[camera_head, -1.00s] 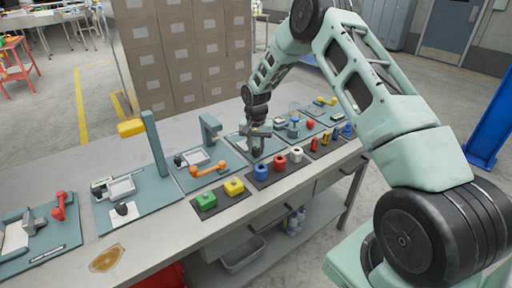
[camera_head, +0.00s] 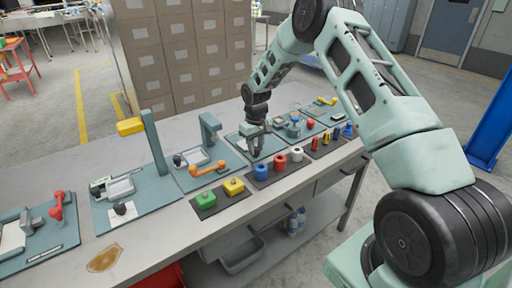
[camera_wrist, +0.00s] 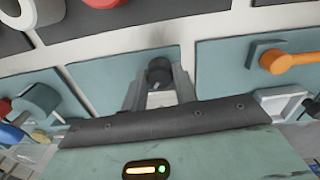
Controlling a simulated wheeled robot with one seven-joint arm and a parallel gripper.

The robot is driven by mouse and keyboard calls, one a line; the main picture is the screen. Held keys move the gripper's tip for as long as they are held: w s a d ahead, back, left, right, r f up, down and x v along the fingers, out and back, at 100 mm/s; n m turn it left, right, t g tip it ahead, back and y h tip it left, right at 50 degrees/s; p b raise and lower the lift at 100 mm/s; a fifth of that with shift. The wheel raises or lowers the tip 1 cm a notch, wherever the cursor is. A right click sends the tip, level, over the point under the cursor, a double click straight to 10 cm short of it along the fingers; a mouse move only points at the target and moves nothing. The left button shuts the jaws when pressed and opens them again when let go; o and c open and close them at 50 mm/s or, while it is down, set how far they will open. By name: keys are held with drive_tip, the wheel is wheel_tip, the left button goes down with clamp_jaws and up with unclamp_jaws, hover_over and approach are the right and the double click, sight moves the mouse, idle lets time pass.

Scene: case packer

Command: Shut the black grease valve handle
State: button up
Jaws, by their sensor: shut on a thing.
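The black handle (camera_wrist: 159,72) shows in the wrist view as a dark, rounded end between my two fingers, over a blue-green panel. My gripper (camera_wrist: 160,80) is shut on it, with one pale grey finger on each side. In the head view my gripper (camera_head: 257,150) reaches down to a blue-green panel in the middle of the bench. There my fingers and wrist hide most of the handle. I cannot tell the handle's angle or the rest of the valve.
An orange handle (camera_head: 208,167) is on the panel to the left. Green (camera_head: 204,199) and yellow (camera_head: 233,186) blocks and blue (camera_head: 261,171), red (camera_head: 280,162) and white (camera_head: 296,154) pieces stand along the front. A yellow-topped post (camera_head: 131,126) rises farther left.

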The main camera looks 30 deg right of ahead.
sight(256, 148)
drive_tip(key=n, duration=0.4)
drive_tip(key=shift+r+n, duration=0.1)
drive_tip(key=shift+n, duration=2.1)
drive_tip(key=o, duration=1)
drive_tip(key=shift+c, duration=0.2)
wheel_tip(256, 148, up, 17)
drive_tip(key=b, duration=0.2)
drive_tip(key=shift+r, duration=0.2)
drive_tip(key=shift+a, duration=0.1)
